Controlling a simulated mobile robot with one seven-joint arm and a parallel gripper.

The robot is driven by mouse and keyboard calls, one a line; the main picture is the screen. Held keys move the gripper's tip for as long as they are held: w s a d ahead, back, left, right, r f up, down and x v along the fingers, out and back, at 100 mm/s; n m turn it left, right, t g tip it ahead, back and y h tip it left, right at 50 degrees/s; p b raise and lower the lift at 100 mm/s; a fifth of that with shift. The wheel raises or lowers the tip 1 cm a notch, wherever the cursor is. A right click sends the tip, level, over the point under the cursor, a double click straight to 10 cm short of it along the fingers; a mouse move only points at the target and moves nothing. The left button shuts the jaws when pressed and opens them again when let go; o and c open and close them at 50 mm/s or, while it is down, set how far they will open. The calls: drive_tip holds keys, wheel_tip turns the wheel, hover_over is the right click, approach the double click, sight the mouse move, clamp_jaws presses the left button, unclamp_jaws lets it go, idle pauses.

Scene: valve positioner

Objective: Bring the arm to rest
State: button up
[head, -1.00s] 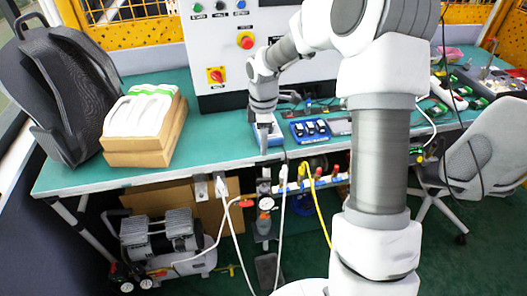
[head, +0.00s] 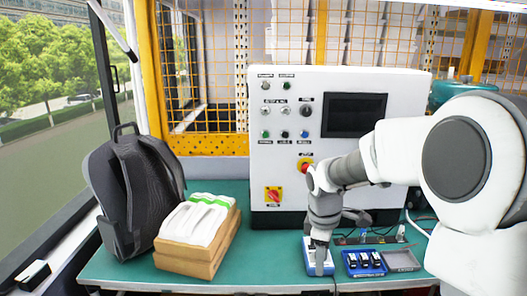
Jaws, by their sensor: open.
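My arm reaches in from the right side of the head view. It bends down in front of the white control cabinet. My gripper (head: 319,264) points down at the front part of the green bench. It is over or at a small blue-and-white tray (head: 308,244), and partly covers it. The jaws are open, but the gap between the fingertips is small in the picture. I cannot tell whether the fingertips touch anything.
A white cabinet (head: 270,140) with buttons and a dark screen stands behind the gripper. A blue tray (head: 351,271) with black-and-white parts and a grey tray (head: 401,262) lie to the right. A cardboard box (head: 190,257) and black backpack (head: 125,200) stand left. The green bench (head: 262,255) between is clear.

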drive_tip(key=s+r+m+t+p, duration=0.1)
drive_tip(key=s+r+m+t, duration=0.1)
drive_tip(key=s+r+m, duration=0.4)
drive_tip(key=s+r+m+t+y+p, duration=0.1)
drive_tip(key=s+r+m, duration=0.6)
drive_tip(key=s, duration=0.9)
wheel_tip(320, 180, up, 2)
drive_tip(key=shift+s+a+r+t+p, duration=0.2)
drive_tip(key=shift+s+t+p, duration=0.05)
drive_tip(key=shift+t+p, duration=0.55)
idle(2.2)
